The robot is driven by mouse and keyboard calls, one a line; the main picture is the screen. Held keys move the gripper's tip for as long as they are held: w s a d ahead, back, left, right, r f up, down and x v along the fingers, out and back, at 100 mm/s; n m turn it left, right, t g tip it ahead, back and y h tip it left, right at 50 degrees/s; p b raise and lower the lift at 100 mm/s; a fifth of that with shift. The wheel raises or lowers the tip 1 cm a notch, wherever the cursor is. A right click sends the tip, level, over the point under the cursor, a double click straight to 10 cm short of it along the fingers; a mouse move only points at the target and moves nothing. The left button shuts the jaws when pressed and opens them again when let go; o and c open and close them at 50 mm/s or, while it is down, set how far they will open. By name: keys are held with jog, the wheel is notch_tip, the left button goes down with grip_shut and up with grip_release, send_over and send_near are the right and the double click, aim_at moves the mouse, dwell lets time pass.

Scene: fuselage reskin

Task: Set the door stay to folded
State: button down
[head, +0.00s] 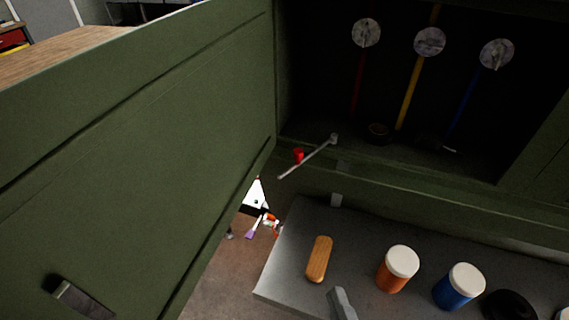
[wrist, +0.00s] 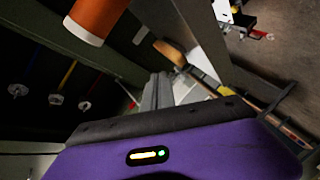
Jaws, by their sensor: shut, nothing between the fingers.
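In the wrist view, a small red spot (wrist: 132,104) left of the fingers appears to be the knob.
A grey shelf (head: 290,262) below the compartment holds a wooden block (head: 319,258), an orange jar (head: 396,272), a blue jar (head: 458,290) and a black round item (head: 510,307). The open door stands on the left.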

jog(key=w+a+r+n+t, duration=0.1)
jog(key=w+a+r, duration=0.1)
jog(key=r, duration=0.3)
jog(key=w+a+r+n+t+h, duration=0.1)
jog(key=w+a+r+n, duration=0.1)
jog(key=a+r, duration=0.1)
jog(key=w+a+r+n+h+b, duration=0.1)
jog(key=w+a+r+n, duration=0.1)
jog(key=r, duration=0.4)
jog(key=shift+w+a+r+t, duration=0.3)
jog(key=shift+w+a+t, duration=0.15)
jog(key=shift+a, duration=0.3)
jog(key=shift+w, duration=0.1)
jog(key=w, duration=0.3)
jog(key=w+p, duration=0.1)
jog(key=w, duration=0.6)
jog(key=shift+a+p, duration=0.3)
jog(key=shift+a, duration=0.1)
jog(key=shift+s+d+r+n, duration=0.1)
jog(key=shift+s+n, duration=0.05)
jog(key=shift+n, duration=0.15)
